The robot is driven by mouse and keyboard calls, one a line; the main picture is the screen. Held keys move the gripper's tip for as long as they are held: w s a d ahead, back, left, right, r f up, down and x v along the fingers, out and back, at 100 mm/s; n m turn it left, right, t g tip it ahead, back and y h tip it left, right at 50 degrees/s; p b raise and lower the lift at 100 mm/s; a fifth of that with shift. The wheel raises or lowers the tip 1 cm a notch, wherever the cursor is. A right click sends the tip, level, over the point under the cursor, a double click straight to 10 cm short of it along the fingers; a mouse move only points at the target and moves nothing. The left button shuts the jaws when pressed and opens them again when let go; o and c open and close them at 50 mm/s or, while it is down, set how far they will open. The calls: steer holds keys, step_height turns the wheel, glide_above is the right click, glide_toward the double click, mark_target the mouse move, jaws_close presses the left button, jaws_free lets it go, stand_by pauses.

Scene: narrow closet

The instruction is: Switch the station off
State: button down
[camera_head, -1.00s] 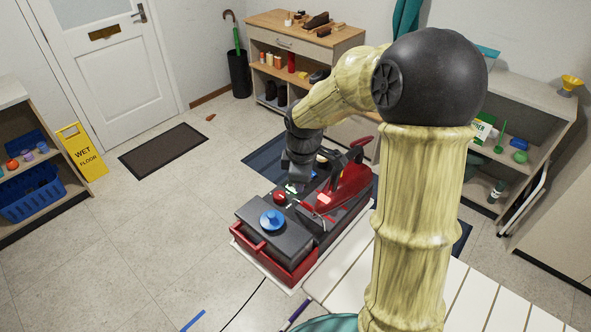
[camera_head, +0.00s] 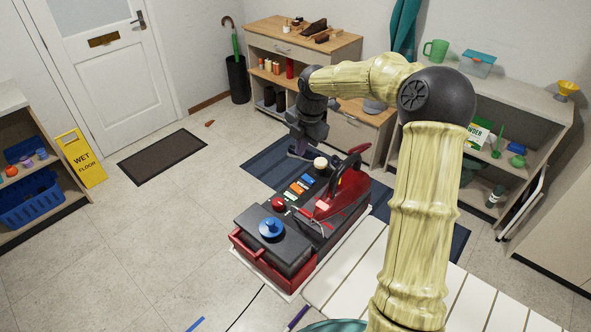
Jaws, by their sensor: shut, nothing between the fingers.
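The station (camera_head: 254,212) is a red and black machine on a pale board at the front centre. Its top carries a blue round knob (camera_head: 271,228), a red button (camera_head: 278,204), a row of small coloured switches or labels (camera_head: 299,186) and a cream round knob (camera_head: 320,163) at the far end. A red and black handled part (camera_head: 342,194) rises along its right side. My gripper (camera_head: 299,153) is shut and empty, pointing down beside the station's far end, left of the cream knob. I cannot tell whether it touches anything.
A white slatted surface (camera_head: 358,262) lies right of the station. A dark striped mat (camera_head: 262,166) lies behind it. A wooden shelf unit (camera_head: 282,47) stands at the back, a grey shelf (camera_head: 525,110) at right. A yellow wet floor sign (camera_head: 80,158) stands left.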

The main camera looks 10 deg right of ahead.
mark_target(293, 184)
steer(key=f, duration=0.4)
steer(key=w+a+f+p, duration=0.1)
steer(key=f, duration=0.3)
steer(key=w+f+p, duration=0.1)
steer(key=f, duration=0.3)
steer(key=shift+a+f, duration=0.2)
steer(key=shift+a, duration=0.05)
steer(key=shift+f, duration=0.6)
